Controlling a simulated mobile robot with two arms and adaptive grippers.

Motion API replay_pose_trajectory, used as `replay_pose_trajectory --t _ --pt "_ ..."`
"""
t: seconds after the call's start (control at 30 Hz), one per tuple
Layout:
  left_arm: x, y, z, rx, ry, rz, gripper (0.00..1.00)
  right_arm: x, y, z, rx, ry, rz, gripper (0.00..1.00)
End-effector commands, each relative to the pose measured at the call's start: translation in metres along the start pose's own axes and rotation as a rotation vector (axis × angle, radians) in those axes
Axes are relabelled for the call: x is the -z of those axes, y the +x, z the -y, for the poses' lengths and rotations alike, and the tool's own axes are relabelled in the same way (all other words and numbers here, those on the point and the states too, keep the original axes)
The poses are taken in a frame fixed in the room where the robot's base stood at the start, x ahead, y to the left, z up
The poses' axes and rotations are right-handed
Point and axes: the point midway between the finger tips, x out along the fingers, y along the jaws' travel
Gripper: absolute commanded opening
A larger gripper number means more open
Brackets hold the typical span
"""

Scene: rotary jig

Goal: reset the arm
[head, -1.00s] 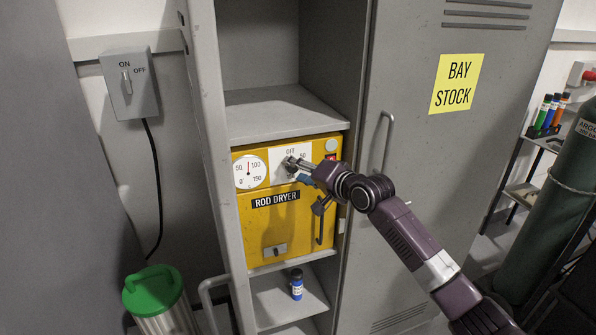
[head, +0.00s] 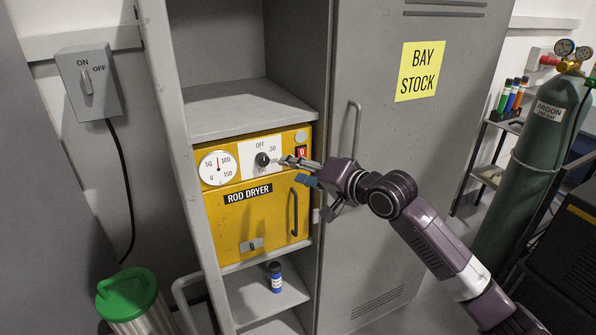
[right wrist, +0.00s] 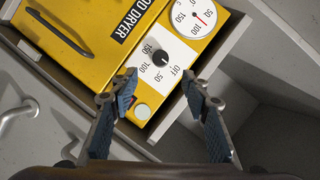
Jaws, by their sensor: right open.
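My right gripper (head: 295,169) is open and empty, just right of the black knob (head: 263,159) on the yellow rod dryer (head: 223,216). In the right wrist view its two blue-padded fingers (right wrist: 160,84) stand apart, with the knob (right wrist: 160,58) beyond their tips, apparently clear of them. The knob sits on a white scale plate marked OFF, 50, 100 and 150. I cannot surely tell its setting. The round gauge (head: 217,168) left of it has a red needle pointing about upward. My left gripper is not in view.
A blue bottle (head: 275,277) stands on the shelf below. A wall switch (head: 88,84) and a green-lidded bin (head: 127,293) are left; an argon cylinder (head: 537,150) stands far right.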

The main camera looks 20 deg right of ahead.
Motion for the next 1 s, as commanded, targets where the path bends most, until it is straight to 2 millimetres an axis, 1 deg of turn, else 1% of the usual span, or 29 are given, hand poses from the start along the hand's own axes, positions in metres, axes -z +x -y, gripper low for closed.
replay_pose_trajectory --t 0.13,0.53,0.57,0.63,0.67,0.77,0.8,0.87,0.9,0.97,1.0 --pt "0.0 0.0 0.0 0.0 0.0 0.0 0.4 0.0 -0.005 0.0 -0.001 0.0 0.0 0.43" --pt "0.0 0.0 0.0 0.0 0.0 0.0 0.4 0.0 -0.004 0.0 0.0 0.0 -0.001 0.43" --pt "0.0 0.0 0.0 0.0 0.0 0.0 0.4 0.0 -0.004 -0.001 -0.001 0.0 -0.001 0.43" --pt "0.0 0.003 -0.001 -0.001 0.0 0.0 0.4 -0.003 -0.001 -0.011 -0.012 -0.001 -0.001 0.43" --pt "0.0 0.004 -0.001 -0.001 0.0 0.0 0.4 -0.004 0.002 -0.019 -0.02 -0.002 -0.003 0.43" --pt "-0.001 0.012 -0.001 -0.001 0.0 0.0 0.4 -0.016 0.016 -0.064 -0.072 -0.012 -0.008 0.43" --pt "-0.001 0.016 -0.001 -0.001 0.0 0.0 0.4 -0.023 0.023 -0.088 -0.1 -0.021 -0.01 0.43" --pt "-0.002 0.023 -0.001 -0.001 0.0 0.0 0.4 -0.037 0.033 -0.13 -0.151 -0.039 -0.01 0.43" --pt "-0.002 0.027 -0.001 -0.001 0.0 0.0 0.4 -0.048 0.038 -0.16 -0.186 -0.054 -0.008 0.43" --pt "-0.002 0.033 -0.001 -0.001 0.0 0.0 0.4 -0.066 0.043 -0.202 -0.238 -0.08 0.0 0.43" --pt "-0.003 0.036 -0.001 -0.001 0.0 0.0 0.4 -0.079 0.046 -0.23 -0.273 -0.098 0.008 0.43"
